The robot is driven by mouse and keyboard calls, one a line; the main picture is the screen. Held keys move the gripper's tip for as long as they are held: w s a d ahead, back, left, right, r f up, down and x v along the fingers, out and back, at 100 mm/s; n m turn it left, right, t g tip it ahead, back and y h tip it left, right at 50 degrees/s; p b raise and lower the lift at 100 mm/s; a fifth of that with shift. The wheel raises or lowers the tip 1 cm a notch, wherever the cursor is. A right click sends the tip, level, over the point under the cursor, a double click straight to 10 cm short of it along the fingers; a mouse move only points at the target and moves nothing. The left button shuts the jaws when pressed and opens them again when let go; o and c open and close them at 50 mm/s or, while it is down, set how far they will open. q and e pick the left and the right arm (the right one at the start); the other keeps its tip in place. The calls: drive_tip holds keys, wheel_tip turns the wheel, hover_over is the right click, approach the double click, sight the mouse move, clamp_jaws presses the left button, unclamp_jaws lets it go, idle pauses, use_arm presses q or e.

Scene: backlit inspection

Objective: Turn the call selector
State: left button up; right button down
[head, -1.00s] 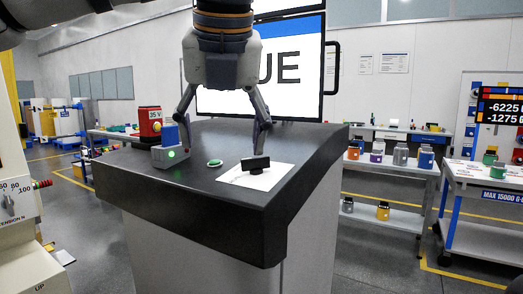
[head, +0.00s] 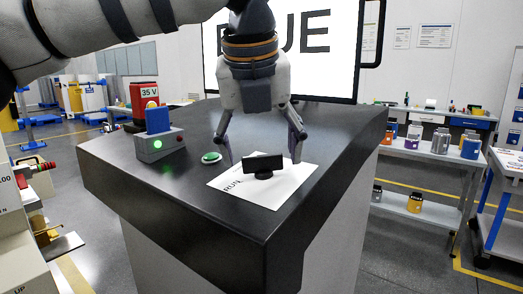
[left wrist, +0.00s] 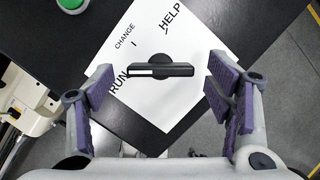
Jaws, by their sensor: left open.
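The call selector (head: 263,166) is a black bar-shaped knob on a white card on the sloped dark console top. In the left wrist view the selector (left wrist: 163,71) lies crosswise, with a white mark on its left end, near the word RUN. The card (left wrist: 140,100) also reads CHANGE and HELP. My left gripper (head: 263,158) is open, its fingers spread to either side of the knob and close to the console. In the left wrist view the left gripper (left wrist: 158,90) has nothing between its purple pads touching the knob. My right gripper is not in view.
A green button (head: 211,157) sits left of the card. A grey box (head: 160,144) with a lit green lamp and a blue block stands farther left, near a red 35 V unit (head: 144,96). A large screen (head: 285,60) stands behind. The console's front area (head: 200,225) is clear.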

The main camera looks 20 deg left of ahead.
use_arm(q)
drive_tip(key=shift+w+f, duration=0.15)
drive_tip(key=shift+f, duration=0.15)
drive_tip(key=shift+c, duration=0.3)
drive_tip(key=c, duration=1.1)
